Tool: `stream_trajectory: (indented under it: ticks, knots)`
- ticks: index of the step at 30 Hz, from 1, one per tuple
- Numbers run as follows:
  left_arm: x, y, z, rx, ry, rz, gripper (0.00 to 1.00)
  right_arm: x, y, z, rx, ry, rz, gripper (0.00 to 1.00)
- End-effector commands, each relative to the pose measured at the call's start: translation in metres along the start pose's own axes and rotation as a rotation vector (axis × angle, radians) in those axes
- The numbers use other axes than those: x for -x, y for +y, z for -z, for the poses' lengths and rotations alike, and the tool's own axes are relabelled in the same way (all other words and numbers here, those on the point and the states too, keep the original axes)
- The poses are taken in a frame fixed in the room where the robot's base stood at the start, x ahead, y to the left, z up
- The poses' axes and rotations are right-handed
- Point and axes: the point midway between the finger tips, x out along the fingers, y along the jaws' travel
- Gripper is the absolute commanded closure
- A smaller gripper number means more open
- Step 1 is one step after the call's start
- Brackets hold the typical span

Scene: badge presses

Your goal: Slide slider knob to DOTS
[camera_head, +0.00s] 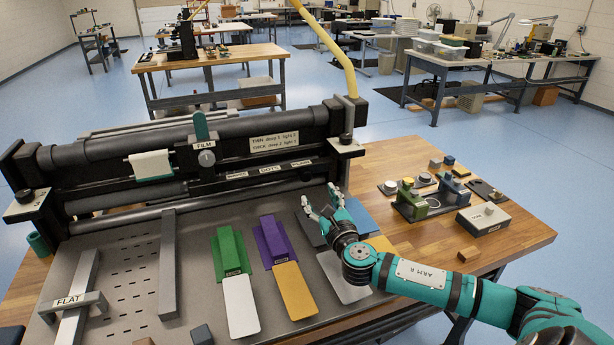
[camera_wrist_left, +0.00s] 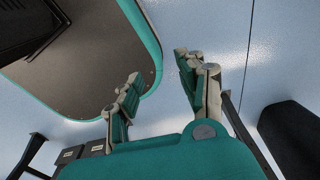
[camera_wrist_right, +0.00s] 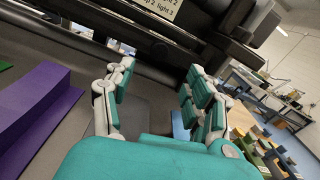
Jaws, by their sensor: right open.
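The label strip with the DOTS label (camera_head: 270,169) runs along the front of the big dark press, between two other small labels. A round grey knob (camera_head: 207,158) sits below the FILM plate (camera_head: 205,146), left of the strip. My right gripper (camera_head: 319,195) is open and empty, below and right of the strip, above the grey bed. The right wrist view shows its spread fingers (camera_wrist_right: 160,68) pointing towards the press. My left gripper (camera_wrist_left: 157,68) is open and empty, away from the press, and shows only in the left wrist view.
The FLAT handle (camera_head: 72,301) is at front left. A small device with coloured parts (camera_head: 424,200) and a grey box (camera_head: 483,218) stand on the wooden table at right.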

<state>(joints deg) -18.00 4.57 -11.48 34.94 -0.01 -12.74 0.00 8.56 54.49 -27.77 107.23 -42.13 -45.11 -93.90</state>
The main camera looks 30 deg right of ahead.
Motion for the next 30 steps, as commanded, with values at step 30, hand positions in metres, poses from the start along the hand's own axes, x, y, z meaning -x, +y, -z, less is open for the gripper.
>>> stream_trajectory:
  ticks: [30]
  knots:
    - [0.012, -0.003, 0.016, 0.0, 0.023, 0.003, 0.6, -0.099, 0.001, 0.001, -0.002, 0.001, -0.002, 0.57]
